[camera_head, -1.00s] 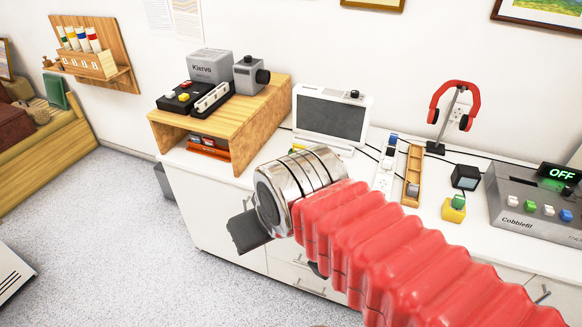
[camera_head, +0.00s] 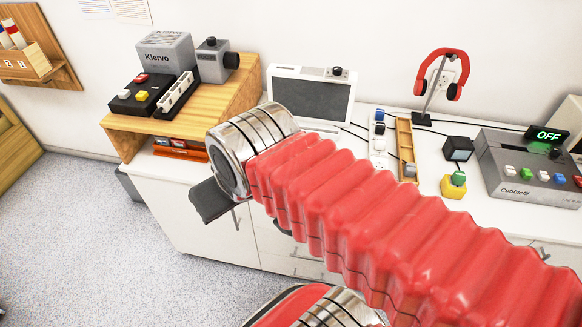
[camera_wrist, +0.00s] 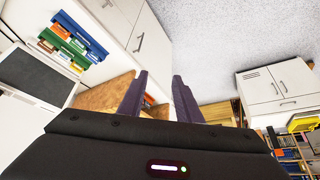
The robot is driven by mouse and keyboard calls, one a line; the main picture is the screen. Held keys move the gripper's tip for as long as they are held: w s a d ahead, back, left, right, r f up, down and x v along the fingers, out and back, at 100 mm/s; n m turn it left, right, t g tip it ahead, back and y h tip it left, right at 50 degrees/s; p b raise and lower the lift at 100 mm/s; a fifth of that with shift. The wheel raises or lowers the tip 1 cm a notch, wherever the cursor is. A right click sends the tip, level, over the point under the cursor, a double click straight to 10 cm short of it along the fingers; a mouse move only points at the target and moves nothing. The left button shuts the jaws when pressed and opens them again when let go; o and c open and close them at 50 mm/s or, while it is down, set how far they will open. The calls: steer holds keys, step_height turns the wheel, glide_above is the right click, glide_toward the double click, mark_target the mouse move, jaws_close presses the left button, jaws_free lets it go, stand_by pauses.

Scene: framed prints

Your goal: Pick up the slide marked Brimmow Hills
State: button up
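The slide marked Brimmow Hills cannot be picked out, as no slide label is readable. In the wrist view, several flat slide-like pieces (camera_wrist: 72,40) with blue, green and orange parts lie on the white counter beside the grey screen. In the head view, small dark pieces sit in an orange holder (camera_head: 196,154) under the wooden shelf. My gripper (camera_wrist: 160,75) is open and empty in the wrist view, its two dark fingers apart, with a wooden panel and the floor beyond. In the head view, my red arm hides part of the counter.
The wooden shelf (camera_head: 232,99) carries a grey Kiervo box (camera_head: 166,53) and a button panel (camera_head: 140,96). A screen (camera_head: 311,95), red headphones (camera_head: 441,75) and a grey Cobblefil machine (camera_head: 530,168) stand on the counter. Open floor (camera_head: 90,230) lies at the left.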

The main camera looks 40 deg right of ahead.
stand_by(0.3)
steer(key=w+d+f+m+g+y, duration=0.1)
steer(key=w+d+f+m+y, duration=0.3)
steer(key=d+m, duration=0.4)
steer(key=w+d+f+m+g+y, duration=0.2)
steer(key=w+d+f+m, duration=0.35)
steer(key=d+m, duration=0.3)
steer(key=s+d+f+m+t+y, duration=0.1)
steer(key=d+f+m+t, duration=0.3)
steer(key=d, duration=0.7)
steer(key=s+d+f+m+t+y, duration=0.1)
steer(key=d+f+m+t, duration=0.3)
steer(key=d+m, duration=0.4)
steer(key=s+d+f, duration=0.1)
steer(key=d, duration=0.3)
steer(key=shift+f, duration=0.4)
steer(key=x, duration=0.8)
steer(key=shift+w+a, duration=0.2)
